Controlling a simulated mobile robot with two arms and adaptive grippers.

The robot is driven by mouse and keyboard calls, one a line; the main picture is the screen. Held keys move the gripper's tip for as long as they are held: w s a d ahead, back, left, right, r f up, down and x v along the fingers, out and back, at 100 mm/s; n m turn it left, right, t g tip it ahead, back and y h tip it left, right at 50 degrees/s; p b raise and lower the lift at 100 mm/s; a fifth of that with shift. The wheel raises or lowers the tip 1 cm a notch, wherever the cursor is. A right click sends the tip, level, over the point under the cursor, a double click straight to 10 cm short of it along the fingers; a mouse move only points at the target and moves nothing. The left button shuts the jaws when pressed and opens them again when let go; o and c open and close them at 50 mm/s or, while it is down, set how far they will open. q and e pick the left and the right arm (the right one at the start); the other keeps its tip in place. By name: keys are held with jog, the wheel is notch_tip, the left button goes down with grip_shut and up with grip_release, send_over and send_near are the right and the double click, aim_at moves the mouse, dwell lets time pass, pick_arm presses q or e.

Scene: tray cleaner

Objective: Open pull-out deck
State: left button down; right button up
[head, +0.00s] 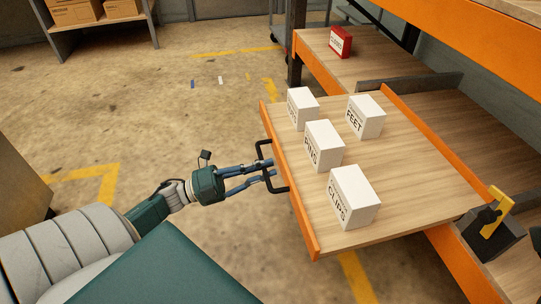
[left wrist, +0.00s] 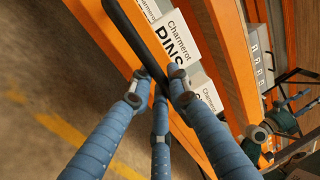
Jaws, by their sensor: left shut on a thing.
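The pull-out deck (head: 408,178) is a wooden board with an orange front edge, extended out of the orange rack over the floor. A black handle (head: 262,163) is fixed to its front edge. My left gripper (head: 268,168) is shut on the handle; in the left wrist view its blue fingers (left wrist: 160,88) close around the black bar (left wrist: 137,38). White boxes stand on the deck, among them the PINS box (head: 324,146), the FEET box (head: 366,117) and the CLIPS box (head: 352,198).
A red box (head: 340,42) stands on a wooden rack surface behind the deck. A black block with a yellow lever (head: 493,217) sits at the rack's right. Concrete floor (head: 150,100) left of the deck is mostly clear. A shelf with cardboard boxes (head: 75,12) is far left.

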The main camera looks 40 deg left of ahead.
pick_arm(q)
jog(key=shift+a+r, duration=0.1)
jog(key=shift+a, duration=0.05)
jog(key=c, duration=1.7)
grip_release()
jog(key=v, duration=1.2)
